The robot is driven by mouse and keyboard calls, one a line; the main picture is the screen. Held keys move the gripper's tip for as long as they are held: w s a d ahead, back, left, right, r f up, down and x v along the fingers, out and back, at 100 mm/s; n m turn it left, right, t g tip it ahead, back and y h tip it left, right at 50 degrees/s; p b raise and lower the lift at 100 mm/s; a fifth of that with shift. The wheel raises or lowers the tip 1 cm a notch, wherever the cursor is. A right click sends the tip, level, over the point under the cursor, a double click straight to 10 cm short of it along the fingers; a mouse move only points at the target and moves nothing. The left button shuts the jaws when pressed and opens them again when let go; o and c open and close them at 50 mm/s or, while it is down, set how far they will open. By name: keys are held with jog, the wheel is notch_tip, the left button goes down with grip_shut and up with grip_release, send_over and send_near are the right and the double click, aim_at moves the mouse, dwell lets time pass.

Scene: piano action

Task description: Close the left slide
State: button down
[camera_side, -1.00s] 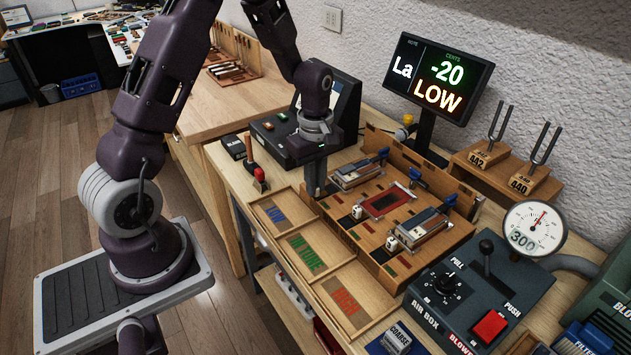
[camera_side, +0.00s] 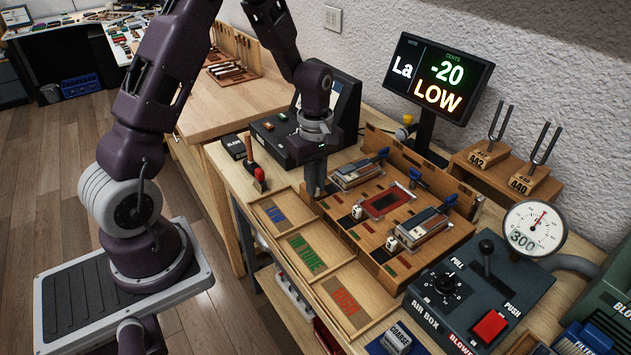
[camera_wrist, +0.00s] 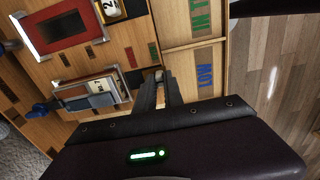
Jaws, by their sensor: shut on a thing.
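The wooden reed bench (camera_side: 345,238) holds reed plates in its left and right places, with a red-framed opening (camera_side: 385,203) between them. The left plate (camera_side: 358,173) also shows in the wrist view (camera_wrist: 95,97). My gripper (camera_side: 316,188) points down at the bench's front left edge, in front of the left plate. In the wrist view its fingers (camera_wrist: 163,80) are close together around a small light wooden piece (camera_wrist: 161,74), which seems to be the end of the left slide. The fingers hide most of it, and how far the slide is in cannot be told.
Trays marked LOW (camera_side: 272,212), IN TUNE (camera_side: 303,250) and HIGH (camera_side: 346,300) lie along the front. A blue clamp (camera_side: 377,156) stands behind the left plate. The air box (camera_side: 480,290) is at right. The display (camera_side: 440,76) reads La, -20, LOW.

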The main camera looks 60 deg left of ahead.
jog(key=shift+w+r, duration=0.1)
jog(key=shift+w, duration=1.9)
jog(key=c, duration=1.5)
grip_release()
jog(key=shift+w, duration=0.1)
jog(key=shift+o, duration=0.3)
